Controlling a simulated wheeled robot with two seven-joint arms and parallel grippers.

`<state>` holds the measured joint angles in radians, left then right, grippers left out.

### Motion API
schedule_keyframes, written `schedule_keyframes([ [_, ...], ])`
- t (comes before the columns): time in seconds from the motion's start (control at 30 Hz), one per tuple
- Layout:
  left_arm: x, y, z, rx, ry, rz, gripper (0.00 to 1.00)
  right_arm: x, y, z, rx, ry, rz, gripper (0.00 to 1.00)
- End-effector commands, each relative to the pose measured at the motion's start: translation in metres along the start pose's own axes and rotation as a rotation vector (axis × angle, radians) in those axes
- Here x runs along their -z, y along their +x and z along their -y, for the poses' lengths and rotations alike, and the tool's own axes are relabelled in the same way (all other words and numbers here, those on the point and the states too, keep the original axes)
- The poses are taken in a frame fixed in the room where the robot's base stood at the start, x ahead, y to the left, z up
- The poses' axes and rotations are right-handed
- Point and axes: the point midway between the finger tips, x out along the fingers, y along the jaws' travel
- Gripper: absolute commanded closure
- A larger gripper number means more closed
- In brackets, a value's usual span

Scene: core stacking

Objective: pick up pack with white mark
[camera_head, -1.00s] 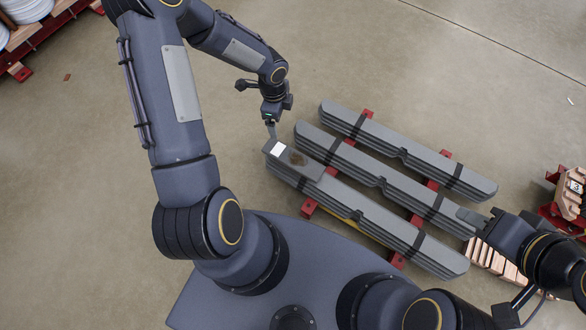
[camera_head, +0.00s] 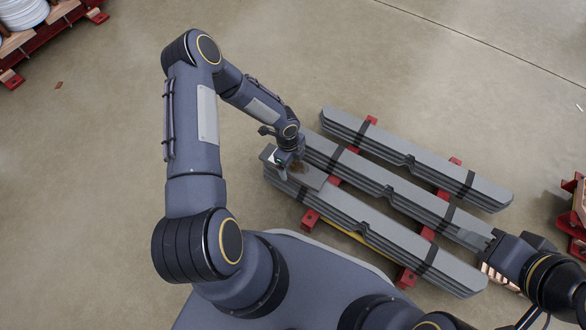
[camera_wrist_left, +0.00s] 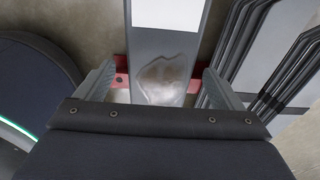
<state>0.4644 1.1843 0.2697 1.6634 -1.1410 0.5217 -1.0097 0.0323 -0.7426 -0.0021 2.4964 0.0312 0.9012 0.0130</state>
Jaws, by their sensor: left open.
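In the left wrist view my left gripper (camera_wrist_left: 158,78) is open, with one finger on each side of the pack and gaps visible. My right gripper (camera_head: 484,240) is by the right end of the middle stack; its jaw opening is unclear.
The nearest (camera_head: 385,232), middle (camera_head: 395,188) and far (camera_head: 420,160) long grey stacks lie parallel, strapped in black, on red supports (camera_head: 311,219). A red rack (camera_head: 85,12) stands at the upper left. The floor beyond the stacks is clear.

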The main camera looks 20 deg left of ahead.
Motion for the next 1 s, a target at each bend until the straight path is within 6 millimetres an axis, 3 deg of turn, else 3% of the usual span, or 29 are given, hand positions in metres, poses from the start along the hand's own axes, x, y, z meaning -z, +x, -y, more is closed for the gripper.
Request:
schedule_keyframes([
  [0.23, -0.0002, 0.0038, 0.0002, 0.001, -0.001, 0.0, 0.11, -0.0006, 0.0012, -0.0006, 0.0, 0.0, 0.0, 0.64],
  [0.8, -0.0001, 0.0036, 0.0001, 0.001, -0.001, 0.0, 0.83, -0.0006, 0.0012, -0.0006, 0.0, 0.0, 0.0, 0.64],
  [1.0, 0.0001, 0.0026, 0.0009, 0.003, -0.001, 0.0, 0.83, -0.0004, 0.0009, -0.0004, 0.0, 0.0, 0.0, 0.64],
])
